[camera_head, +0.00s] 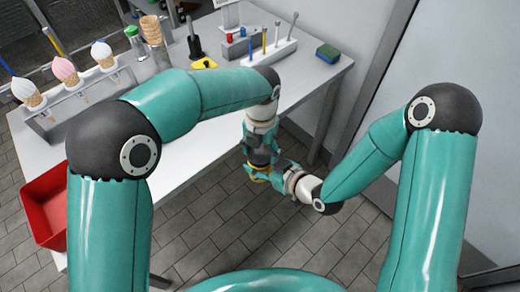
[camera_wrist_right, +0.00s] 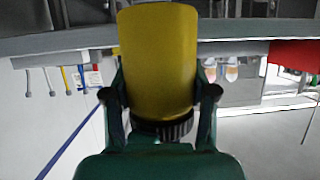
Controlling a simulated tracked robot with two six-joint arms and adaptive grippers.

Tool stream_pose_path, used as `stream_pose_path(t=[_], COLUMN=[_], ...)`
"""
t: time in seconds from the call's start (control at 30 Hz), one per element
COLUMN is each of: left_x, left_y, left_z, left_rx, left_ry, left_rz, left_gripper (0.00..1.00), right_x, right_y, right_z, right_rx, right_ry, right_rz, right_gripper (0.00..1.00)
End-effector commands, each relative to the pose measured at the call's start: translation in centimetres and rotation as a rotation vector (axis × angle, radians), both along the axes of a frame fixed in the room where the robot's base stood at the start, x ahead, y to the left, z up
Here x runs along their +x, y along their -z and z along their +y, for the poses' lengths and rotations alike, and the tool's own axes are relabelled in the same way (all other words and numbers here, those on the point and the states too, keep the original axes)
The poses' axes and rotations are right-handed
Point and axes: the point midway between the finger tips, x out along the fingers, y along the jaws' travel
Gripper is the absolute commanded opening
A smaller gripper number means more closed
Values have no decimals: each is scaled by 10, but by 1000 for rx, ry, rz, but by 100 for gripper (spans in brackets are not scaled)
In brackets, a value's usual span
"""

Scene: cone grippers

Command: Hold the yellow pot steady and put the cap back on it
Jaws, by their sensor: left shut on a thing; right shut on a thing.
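The yellow pot (camera_wrist_right: 158,60) fills the middle of the right wrist view, which is upside down. Its body hangs below my right gripper (camera_wrist_right: 160,95), shut around its upper part. The dark ribbed cap (camera_wrist_right: 165,130) shows at the pot's upper end, against it; I cannot tell whether it is fully seated. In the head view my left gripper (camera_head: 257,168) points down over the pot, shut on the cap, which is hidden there. My right gripper (camera_head: 275,172) comes in from the right. Only a little of the yellow pot (camera_head: 259,180) shows between them.
Both grippers are in front of the table (camera_head: 215,140), over the tiled floor. A red bin (camera_head: 45,205) is at the left. The table carries a cone rack (camera_head: 75,90), a tool holder (camera_head: 270,52) and a sponge (camera_head: 327,53). The floor below is clear.

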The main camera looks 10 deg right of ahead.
Motion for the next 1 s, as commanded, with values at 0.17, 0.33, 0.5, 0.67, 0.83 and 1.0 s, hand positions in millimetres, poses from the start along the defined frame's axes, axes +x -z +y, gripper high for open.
stream_pose_path(t=[0.17, 0.33, 0.5, 0.67, 0.83, 1.0], left_x=[2, 2, 1, 1, 1, 1], left_y=[-1, -1, 0, -3, -22, -41], left_z=[1, 1, 0, 0, -1, -1], left_rx=[0, 0, 0, -1, -2, -2], left_ry=[-3, -4, -4, -4, -4, -4], left_rz=[-6, -5, -2, -3, -4, -4], left_gripper=[68, 90, 90, 90, 90, 90], right_x=[-1, -1, 0, 0, 0, 0], right_y=[1, 0, 0, 0, 0, 0], right_z=[0, 0, 0, 0, 0, 0], right_rx=[-1, 0, 0, 0, 0, 1], right_ry=[-2, -1, -1, -1, 0, 0], right_rz=[3, 2, 1, 0, 0, -1], right_gripper=[0, 0, 0, 0, 0, 0])
